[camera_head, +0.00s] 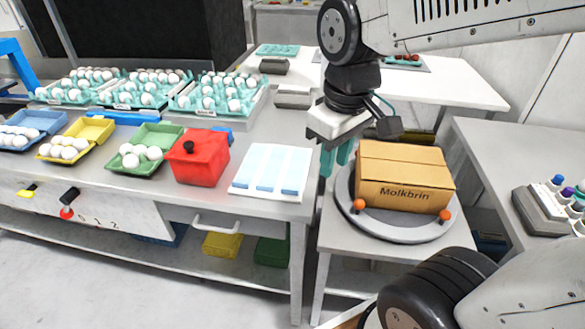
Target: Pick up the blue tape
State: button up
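A white sheet (253,183) lies near the front right edge of the long grey table. It bears pale strips side by side, with light blue tape (267,186) at their front ends. My gripper (335,168) points down to the right of the sheet, above the gap between the long table and the round stand. Its two teal fingers are apart, with nothing seen between them. It touches neither the sheet nor the tape.
A brown cardboard box (402,190) sits on the round grey stand (385,228), close right of my gripper. A red box (200,172) with a black knob stands left of the sheet. Egg trays (215,108) and open egg cartons (143,172) fill the table's left and back.

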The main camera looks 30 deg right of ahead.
jog(key=w+a+f+n, duration=0.1)
jog(key=w+f+n, duration=0.25)
jog(key=w, duration=0.35)
jog(key=n+g, duration=0.1)
jog(key=n, duration=0.3)
send_over(285, 193)
jog(key=s, duration=0.1)
notch_tip(285, 193, down, 6)
jog(key=f, duration=0.5)
jog(key=w+f, duration=0.1)
jog(key=f, duration=0.2)
jog(key=shift+f, duration=0.3)
grip_shut()
